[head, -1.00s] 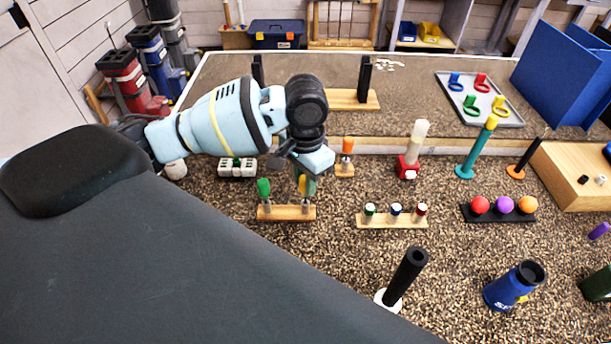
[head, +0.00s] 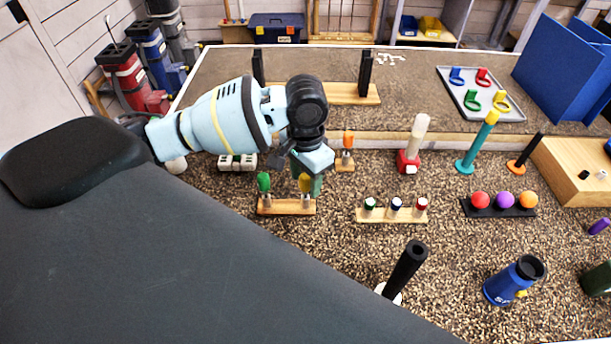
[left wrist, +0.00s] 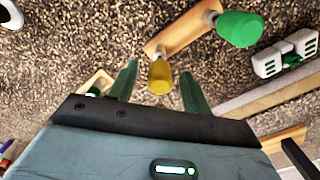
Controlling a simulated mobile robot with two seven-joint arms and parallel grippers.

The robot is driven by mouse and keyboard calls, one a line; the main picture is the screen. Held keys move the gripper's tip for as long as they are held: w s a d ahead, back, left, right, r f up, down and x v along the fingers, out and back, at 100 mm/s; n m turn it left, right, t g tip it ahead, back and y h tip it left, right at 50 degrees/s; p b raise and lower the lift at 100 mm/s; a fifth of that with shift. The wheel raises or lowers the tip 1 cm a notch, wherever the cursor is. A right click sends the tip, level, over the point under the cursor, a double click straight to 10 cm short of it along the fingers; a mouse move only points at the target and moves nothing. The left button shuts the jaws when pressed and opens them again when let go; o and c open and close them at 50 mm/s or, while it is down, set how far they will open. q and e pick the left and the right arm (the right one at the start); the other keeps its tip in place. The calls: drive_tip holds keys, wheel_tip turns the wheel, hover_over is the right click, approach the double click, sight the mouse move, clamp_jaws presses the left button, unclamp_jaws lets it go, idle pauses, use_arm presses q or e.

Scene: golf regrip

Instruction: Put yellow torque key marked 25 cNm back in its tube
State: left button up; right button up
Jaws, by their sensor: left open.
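The yellow torque key (head: 305,183) stands upright at the right end of a small wooden rack (head: 285,208), its shaft down at a metal tube. Its marking cannot be read. My left gripper (head: 307,174) is just above and behind it. In the left wrist view, the yellow handle (left wrist: 160,78) lies between the two spread green fingers of the left gripper (left wrist: 158,68), with gaps on both sides; I see no contact. A green-handled key (head: 264,184) stands at the rack's left end. My right gripper is not in view.
An orange-handled key (head: 347,140) stands on a wooden block just right of my gripper. A white block (head: 238,162) is behind the rack. A holder with three small capped tubes (head: 392,215) stands to the right. Speckled table is free in front of the rack.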

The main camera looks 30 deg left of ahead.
use_arm(q)
drive_tip(key=shift+r, duration=0.1)
wheel_tip(320, 180, up, 8)
drive_tip(key=shift+f, duration=0.2)
idle(1.2)
